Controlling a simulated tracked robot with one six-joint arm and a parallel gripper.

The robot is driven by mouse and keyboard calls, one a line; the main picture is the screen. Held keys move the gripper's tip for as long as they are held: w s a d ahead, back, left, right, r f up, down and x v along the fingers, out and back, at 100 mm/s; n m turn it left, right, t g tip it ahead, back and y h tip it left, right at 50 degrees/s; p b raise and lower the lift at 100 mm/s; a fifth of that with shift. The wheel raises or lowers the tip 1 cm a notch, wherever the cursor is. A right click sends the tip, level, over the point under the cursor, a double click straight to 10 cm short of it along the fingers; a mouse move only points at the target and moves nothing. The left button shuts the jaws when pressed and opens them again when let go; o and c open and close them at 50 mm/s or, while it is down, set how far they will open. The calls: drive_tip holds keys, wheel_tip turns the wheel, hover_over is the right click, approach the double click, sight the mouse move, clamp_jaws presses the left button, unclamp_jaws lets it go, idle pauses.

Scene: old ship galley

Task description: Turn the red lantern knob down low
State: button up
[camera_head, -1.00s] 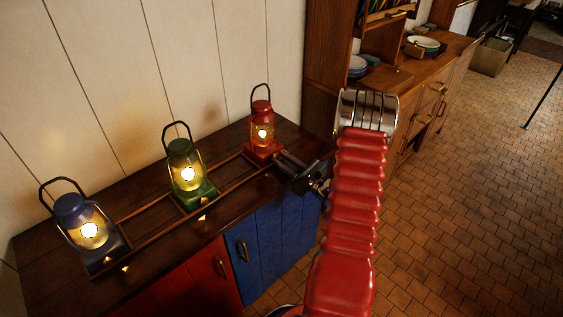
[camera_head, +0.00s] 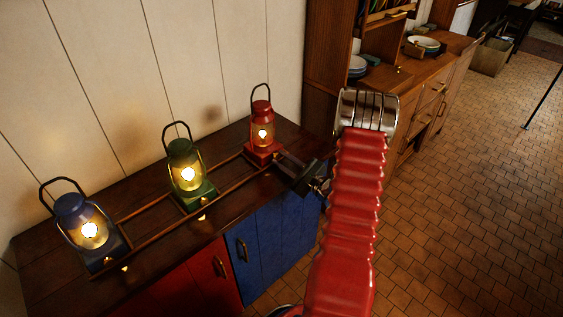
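The red lantern (camera_head: 262,115) stands lit at the right end of a row on the dark wooden counter, on a red base (camera_head: 263,152). My gripper (camera_head: 283,160) is just right of that base, its fingers pointing left toward it. The lantern's knob is too small to make out, and I cannot tell whether the fingers touch it. The finger gap is also too small to judge.
A lit green lantern (camera_head: 185,165) and a lit blue lantern (camera_head: 82,222) stand left along the same wooden rail frame (camera_head: 148,207). Blue cabinet doors (camera_head: 270,245) are below the counter. A wooden dresser (camera_head: 330,60) stands behind right. The tiled floor at right is open.

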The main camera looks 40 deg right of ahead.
drive_tip(key=o, duration=0.4)
drive_tip(key=shift+s, duration=0.1)
drive_tip(key=s, duration=1.3)
drive_tip(key=shift+s+d, duration=0.25)
drive_tip(key=shift+s, duration=0.1)
